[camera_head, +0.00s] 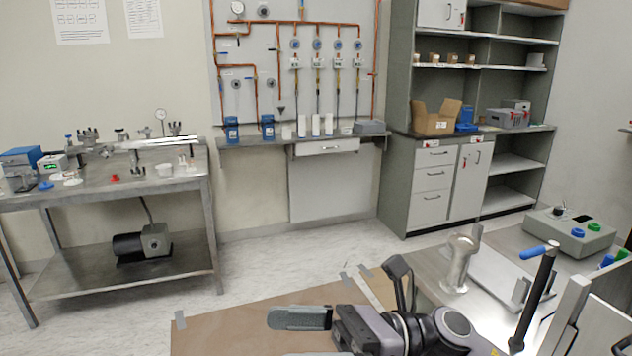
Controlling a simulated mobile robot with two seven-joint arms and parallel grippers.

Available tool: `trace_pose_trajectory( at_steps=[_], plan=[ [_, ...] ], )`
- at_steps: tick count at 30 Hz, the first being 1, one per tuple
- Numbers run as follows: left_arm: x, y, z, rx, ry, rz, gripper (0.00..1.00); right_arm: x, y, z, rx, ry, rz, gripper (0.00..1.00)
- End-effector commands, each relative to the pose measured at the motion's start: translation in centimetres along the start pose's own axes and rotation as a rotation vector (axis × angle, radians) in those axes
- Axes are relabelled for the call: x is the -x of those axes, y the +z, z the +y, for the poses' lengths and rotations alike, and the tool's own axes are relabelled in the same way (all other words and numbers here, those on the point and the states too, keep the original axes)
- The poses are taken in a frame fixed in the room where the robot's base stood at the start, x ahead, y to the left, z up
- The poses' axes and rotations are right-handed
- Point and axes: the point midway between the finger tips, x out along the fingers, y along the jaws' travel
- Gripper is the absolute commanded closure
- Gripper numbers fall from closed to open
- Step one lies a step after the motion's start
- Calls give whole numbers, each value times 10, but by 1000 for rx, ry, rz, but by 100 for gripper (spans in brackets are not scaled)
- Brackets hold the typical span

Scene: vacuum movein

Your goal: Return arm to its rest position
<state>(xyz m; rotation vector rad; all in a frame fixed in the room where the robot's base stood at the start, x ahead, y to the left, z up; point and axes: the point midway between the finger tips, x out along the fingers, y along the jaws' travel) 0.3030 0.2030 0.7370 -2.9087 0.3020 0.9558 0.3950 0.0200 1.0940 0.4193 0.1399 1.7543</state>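My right arm comes in from the lower right, and its gripper (300,318) points left above a brown sheet on the floor. One flat grey finger shows clearly. I see nothing held at the fingertip. My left arm and gripper are not in view.
A steel table (110,187) stands at the left. The floor (270,262) between is clear.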

Motion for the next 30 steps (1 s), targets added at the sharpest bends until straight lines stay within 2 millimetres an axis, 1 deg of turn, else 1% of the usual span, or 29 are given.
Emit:
trace_pose_trajectory(
  at_steps=[1, 4, 8, 11, 14, 15, 17, 18, 20, 21, 22, 23, 24, 25, 26, 27, 30],
  plan=[
    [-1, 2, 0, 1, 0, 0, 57, 3, -3, -5, -113, -34, -100, 0],
    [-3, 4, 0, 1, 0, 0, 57, 16, -3, -18, -333, -100, -291, 0],
    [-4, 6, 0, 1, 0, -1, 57, 43, -14, -38, -629, -183, -542, 0],
    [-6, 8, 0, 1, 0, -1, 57, 72, -33, -55, -859, -244, -737, 0],
    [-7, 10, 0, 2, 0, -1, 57, 104, -61, -68, -1086, -301, -936, 0],
    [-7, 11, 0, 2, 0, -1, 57, 118, -75, -72, -1176, -323, -1018, 0],
    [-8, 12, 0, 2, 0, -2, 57, 138, -99, -76, -1309, -354, -1143, 0],
    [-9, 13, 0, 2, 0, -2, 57, 152, -116, -78, -1396, -376, -1229, 0],
    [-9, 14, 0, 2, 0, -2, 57, 173, -145, -77, -1523, -407, -1359, 0],
    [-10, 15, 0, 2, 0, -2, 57, 187, -166, -74, -1605, -425, -1450, 0],
    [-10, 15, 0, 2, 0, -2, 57, 197, -182, -72, -1665, -440, -1518, 0],
    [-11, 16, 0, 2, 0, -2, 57, 206, -198, -68, -1723, -456, -1587, 0],
    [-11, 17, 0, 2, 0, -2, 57, 219, -221, -61, -1797, -473, -1681, 0],
    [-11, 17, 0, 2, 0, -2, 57, 227, -237, -56, -1849, -485, -1750, 0],
    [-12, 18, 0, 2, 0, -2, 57, 235, -252, -49, -1897, -497, -1818, 0],
    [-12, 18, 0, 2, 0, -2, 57, 244, -272, -40, -1955, -513, -1906, 0],
    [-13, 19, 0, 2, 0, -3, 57, 261, -313, -16, -2065, -541, -2096, 0]
  ],
)
